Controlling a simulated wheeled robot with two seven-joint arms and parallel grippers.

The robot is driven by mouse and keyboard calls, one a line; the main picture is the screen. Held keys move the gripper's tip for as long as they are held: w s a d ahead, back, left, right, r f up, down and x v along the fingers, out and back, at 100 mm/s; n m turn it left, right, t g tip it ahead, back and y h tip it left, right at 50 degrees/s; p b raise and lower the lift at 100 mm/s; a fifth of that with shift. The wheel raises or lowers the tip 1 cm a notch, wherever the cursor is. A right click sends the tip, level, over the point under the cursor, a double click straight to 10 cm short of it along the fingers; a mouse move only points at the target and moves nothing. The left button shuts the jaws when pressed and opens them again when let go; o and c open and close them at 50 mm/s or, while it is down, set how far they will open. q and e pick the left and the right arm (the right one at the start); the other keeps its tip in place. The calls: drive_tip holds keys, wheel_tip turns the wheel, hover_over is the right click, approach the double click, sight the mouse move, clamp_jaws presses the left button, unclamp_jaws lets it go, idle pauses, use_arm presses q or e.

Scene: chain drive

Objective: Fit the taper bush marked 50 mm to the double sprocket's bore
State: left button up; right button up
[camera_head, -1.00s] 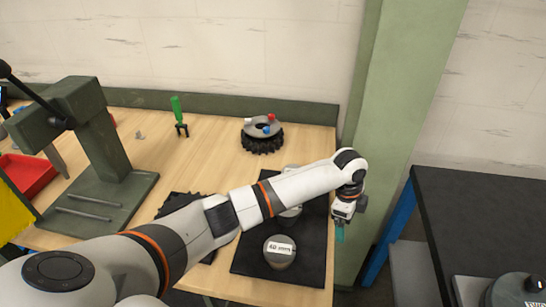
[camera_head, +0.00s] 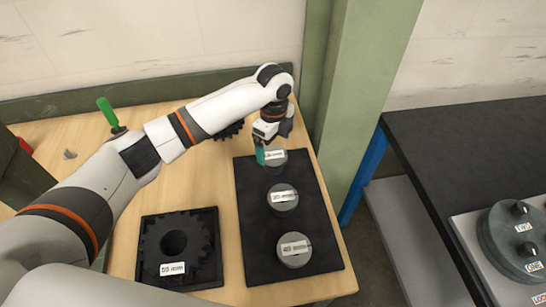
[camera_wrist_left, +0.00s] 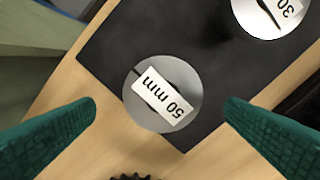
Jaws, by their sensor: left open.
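The taper bush marked 50 mm (camera_wrist_left: 162,93) is a grey split disc with a white label. It lies at the far end of the black mat (camera_head: 245,240); in the head view this bush (camera_head: 276,161) is partly behind my left gripper (camera_head: 264,157). In the left wrist view my left gripper (camera_wrist_left: 161,108) is open, its green fingers on either side of the bush, apparently above it and not touching. A dark toothed sprocket (camera_head: 152,240) with a round open bore sits in a square black tray (camera_head: 213,275), front left. I cannot tell if it is double. My right gripper is not in view.
Two more bushes lie on the mat, a middle one (camera_head: 283,203) reading 30 in the wrist view and a near one (camera_head: 294,256) reading about 40 mm. Another toothed wheel (camera_head: 232,131) is mostly behind my arm. A green post (camera_head: 360,90) stands right of the bench.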

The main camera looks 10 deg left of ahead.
sight(274, 155)
use_arm(q)
drive_tip(key=shift+f, duration=0.3)
drive_tip(key=f, duration=0.1)
drive_tip(key=f+p, duration=0.1)
drive_tip(key=f, duration=0.2)
drive_tip(key=shift+s+d+f+p, duration=0.15)
drive_tip(key=shift+s+p, duration=0.1)
drive_tip(key=shift+p, duration=0.05)
drive_tip(key=shift+f, duration=0.25)
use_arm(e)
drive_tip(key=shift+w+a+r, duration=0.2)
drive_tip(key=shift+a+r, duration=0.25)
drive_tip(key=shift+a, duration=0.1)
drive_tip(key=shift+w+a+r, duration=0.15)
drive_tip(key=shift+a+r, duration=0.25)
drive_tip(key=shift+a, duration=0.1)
use_arm(q)
drive_tip(key=shift+c, duration=0.7)
drive_tip(key=shift+w, duration=0.1)
drive_tip(key=c, duration=1.3)
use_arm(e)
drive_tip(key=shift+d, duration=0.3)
